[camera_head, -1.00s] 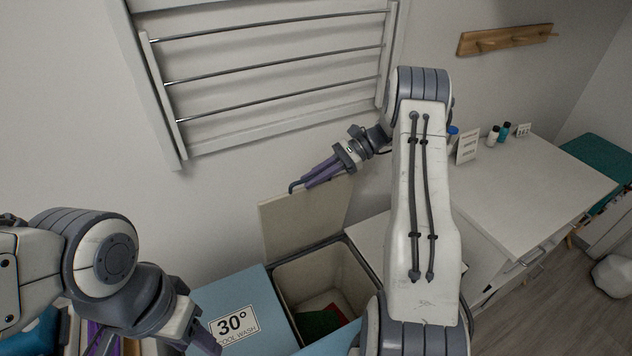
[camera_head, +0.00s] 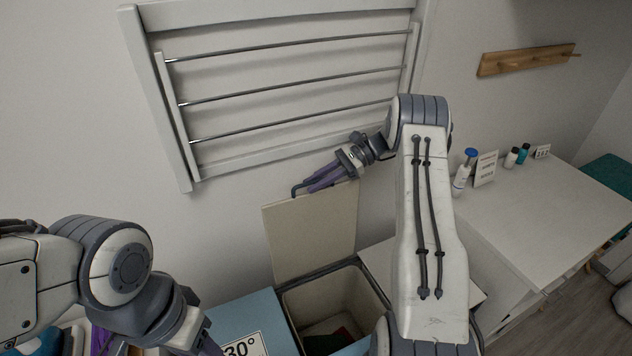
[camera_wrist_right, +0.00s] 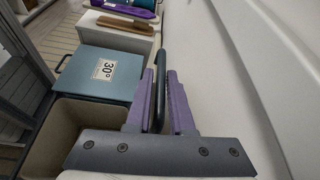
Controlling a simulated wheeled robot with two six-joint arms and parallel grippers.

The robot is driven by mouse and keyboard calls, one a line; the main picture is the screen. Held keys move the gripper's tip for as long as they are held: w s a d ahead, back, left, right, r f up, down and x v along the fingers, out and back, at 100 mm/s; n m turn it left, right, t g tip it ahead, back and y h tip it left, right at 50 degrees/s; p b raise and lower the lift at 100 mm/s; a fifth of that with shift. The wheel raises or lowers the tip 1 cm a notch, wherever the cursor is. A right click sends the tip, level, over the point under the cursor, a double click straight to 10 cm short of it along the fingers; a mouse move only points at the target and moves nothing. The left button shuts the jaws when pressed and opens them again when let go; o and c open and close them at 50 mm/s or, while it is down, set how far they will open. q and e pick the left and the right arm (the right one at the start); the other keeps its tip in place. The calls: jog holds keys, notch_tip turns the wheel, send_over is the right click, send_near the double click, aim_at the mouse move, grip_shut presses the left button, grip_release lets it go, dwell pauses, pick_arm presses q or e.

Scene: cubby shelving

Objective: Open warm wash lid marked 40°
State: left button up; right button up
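The raised lid (camera_head: 312,232) stands up at the back of an open bin (camera_head: 335,303), its pale inner face towards me; no 40° mark shows. My right gripper (camera_head: 322,180) is at the lid's top edge. In the right wrist view the purple fingers (camera_wrist_right: 160,100) sit close on both sides of a dark bar handle (camera_wrist_right: 161,60), gripping it. Cloth, partly red and green, lies deep in the bin. My left gripper (camera_head: 207,346) is at the bottom left, mostly cut off, so its opening is hidden.
A closed blue 30° lid (camera_head: 240,318) lies left of the open bin. A wall drying rack (camera_head: 285,95) hangs above and behind. A white counter (camera_head: 545,215) with bottles stands at the right. The wall is close behind the raised lid.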

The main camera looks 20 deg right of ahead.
jog(key=shift+o, duration=0.9)
jog(key=shift+r, duration=0.15)
jog(key=shift+r+b, duration=0.35)
notch_tip(320, 180, up, 3)
jog(key=shift+b, duration=0.75)
jog(key=s+d+r+b, duration=0.2)
jog(key=s+d+r, duration=0.5)
jog(key=s, duration=0.2)
jog(key=shift+d+b, duration=0.15)
jog(key=shift+b, duration=0.2)
